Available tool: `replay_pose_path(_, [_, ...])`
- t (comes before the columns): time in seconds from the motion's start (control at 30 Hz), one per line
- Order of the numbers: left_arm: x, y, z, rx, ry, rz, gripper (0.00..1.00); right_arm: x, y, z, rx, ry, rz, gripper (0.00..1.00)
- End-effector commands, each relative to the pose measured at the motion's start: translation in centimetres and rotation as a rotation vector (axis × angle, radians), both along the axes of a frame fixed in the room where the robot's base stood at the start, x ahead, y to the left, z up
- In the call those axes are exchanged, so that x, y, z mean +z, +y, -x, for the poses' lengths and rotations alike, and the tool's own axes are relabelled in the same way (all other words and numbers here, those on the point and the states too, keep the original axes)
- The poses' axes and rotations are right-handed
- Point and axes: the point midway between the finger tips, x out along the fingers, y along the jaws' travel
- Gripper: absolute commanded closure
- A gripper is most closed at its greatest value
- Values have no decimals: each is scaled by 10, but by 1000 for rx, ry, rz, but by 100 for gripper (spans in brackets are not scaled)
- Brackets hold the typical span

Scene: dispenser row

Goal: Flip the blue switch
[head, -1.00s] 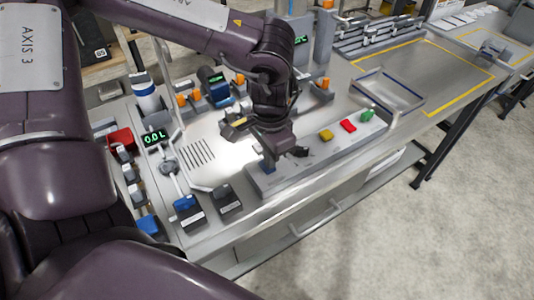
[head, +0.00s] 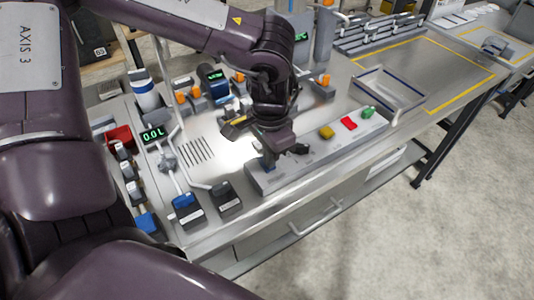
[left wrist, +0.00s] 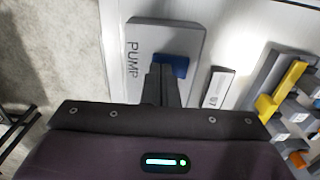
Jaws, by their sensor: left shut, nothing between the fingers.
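The blue switch (left wrist: 173,66) sits on a grey panel marked PUMP (left wrist: 148,38) in the left wrist view. My left gripper (left wrist: 166,68) is shut and empty, its fingertips right at the blue switch and partly covering it. I cannot tell whether they touch. In the head view the left gripper (head: 268,160) points down at the near-left end of the long grey strip (head: 302,174); the arm and gripper hide most of the blue switch there. My right gripper is not in view.
A blue-topped block (head: 184,201), a 0.0L display (head: 153,135) and several orange-topped fixtures stand left and behind. A tray (head: 390,88) lies at right.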

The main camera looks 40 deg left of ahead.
Motion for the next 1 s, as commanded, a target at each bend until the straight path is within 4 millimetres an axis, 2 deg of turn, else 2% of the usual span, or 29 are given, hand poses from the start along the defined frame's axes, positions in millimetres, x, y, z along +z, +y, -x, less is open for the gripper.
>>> replay_pose_path(0.1, [13, 0, 0, 0, -1, -1, 100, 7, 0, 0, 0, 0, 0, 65])
replay_pose_path(0.7, [60, 0, 0, -1, -1, 0, 100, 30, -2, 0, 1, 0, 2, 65])
replay_pose_path(1.0, [66, 0, 0, 0, 0, 0, 100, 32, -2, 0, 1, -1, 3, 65])
